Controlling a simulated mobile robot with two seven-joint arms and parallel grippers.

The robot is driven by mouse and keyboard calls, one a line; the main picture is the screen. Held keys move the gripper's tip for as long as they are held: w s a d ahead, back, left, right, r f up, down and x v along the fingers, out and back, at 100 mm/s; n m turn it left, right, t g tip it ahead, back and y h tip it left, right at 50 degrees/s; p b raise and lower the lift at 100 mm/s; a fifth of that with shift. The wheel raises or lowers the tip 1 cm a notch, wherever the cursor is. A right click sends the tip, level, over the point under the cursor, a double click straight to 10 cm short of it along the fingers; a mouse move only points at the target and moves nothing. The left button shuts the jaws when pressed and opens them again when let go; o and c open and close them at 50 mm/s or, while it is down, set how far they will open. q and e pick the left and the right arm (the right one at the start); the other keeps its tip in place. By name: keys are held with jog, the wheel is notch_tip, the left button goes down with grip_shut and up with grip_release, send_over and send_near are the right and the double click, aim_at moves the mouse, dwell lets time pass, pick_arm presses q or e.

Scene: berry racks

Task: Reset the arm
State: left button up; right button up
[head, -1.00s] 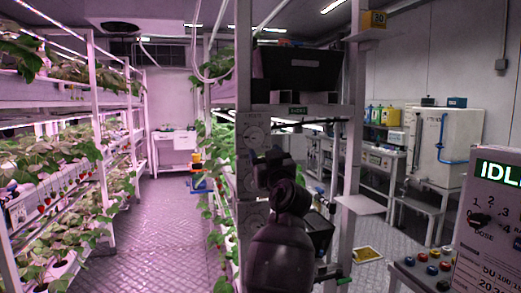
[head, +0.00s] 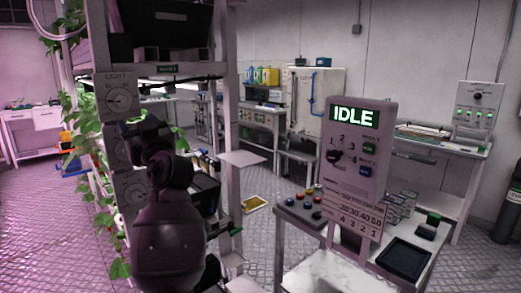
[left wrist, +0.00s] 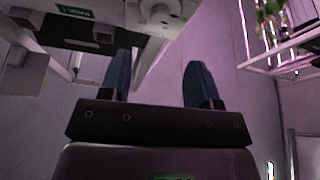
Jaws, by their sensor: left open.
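My left arm (head: 168,235) rises in the lower left of the head view, in front of the white rack post. Its hand (head: 145,138) is raised beside the dials on the post, and the fingertips are hard to make out there. In the left wrist view my left gripper (left wrist: 158,80) is open, with two blue fingers apart and nothing between them. A pale dial panel (left wrist: 160,12) shows beyond the fingers, and I cannot tell how close it is. My right gripper is not in view.
A control box reading IDLE (head: 352,115) stands on a white bench at right, with a button box (head: 300,208) and black tray (head: 404,257). The rack post (head: 230,160) is close to my arm. Open floor (head: 60,225) lies at left.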

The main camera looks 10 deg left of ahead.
pick_arm(q)
jog(key=w+d+f+m+t+h, duration=0.3)
jog(key=d+f+m+t+h, duration=0.2)
jog(key=d+m+t+h, duration=0.3)
jog(key=s+d+f+m+g+h, duration=0.1)
jog(key=s+f+m+h, duration=0.25)
jog(key=f, duration=0.75)
jog(key=s+d+f+m+g+h, duration=0.15)
jog(key=s+f+h, duration=0.3)
jog(key=f, duration=0.75)
jog(key=s+a+f+g+h, duration=0.1)
jog(key=s+f+g, duration=0.6)
jog(key=s+f, duration=2)
jog(key=shift+s+a+f+g+h, duration=0.2)
jog(key=shift+s+a+g+h, duration=0.25)
jog(key=shift+s, duration=0.5)
